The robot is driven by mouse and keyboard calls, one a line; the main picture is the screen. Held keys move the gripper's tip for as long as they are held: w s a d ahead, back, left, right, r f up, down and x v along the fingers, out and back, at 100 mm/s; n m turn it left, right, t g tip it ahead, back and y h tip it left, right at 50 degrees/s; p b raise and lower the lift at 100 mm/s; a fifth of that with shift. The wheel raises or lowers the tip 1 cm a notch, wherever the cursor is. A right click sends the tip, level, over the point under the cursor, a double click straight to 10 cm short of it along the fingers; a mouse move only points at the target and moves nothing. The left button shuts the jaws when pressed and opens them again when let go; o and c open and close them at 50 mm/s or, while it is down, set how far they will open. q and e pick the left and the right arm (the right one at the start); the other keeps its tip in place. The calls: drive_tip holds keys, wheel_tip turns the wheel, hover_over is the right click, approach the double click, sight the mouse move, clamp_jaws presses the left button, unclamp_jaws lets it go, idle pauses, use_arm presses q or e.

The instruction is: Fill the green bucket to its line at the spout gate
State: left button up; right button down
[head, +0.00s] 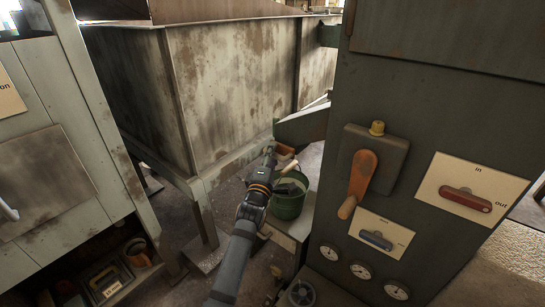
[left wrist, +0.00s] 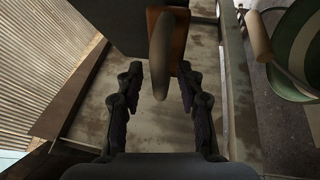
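The green bucket (head: 287,208) stands upright on a low stand below the grey-green spout (head: 303,126). In the left wrist view part of the bucket (left wrist: 314,78) shows at the right edge, with its wooden bail grip (left wrist: 257,37). Its fill level and line cannot be made out. An orange-brown gate lever (head: 284,150) with a wooden handle (left wrist: 160,62) is at the spout. My left gripper (head: 270,160) is open, its fingertips (left wrist: 160,75) on either side of this handle, with gaps visible. My right gripper is not in view.
A large rusty hopper (head: 230,85) fills the back. A dark green panel (head: 440,110) with an orange lever (head: 358,180), red and blue handles and several gauges stands right. A cabinet (head: 60,120) with a cluttered lower shelf stands left.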

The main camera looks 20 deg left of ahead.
use_arm(q)
clamp_jaws()
drive_tip(key=shift+s+a, duration=0.2)
drive_tip(key=shift+s, duration=0.35)
drive_tip(key=shift+s+a, duration=0.2)
drive_tip(key=shift+s, duration=0.35)
unclamp_jaws()
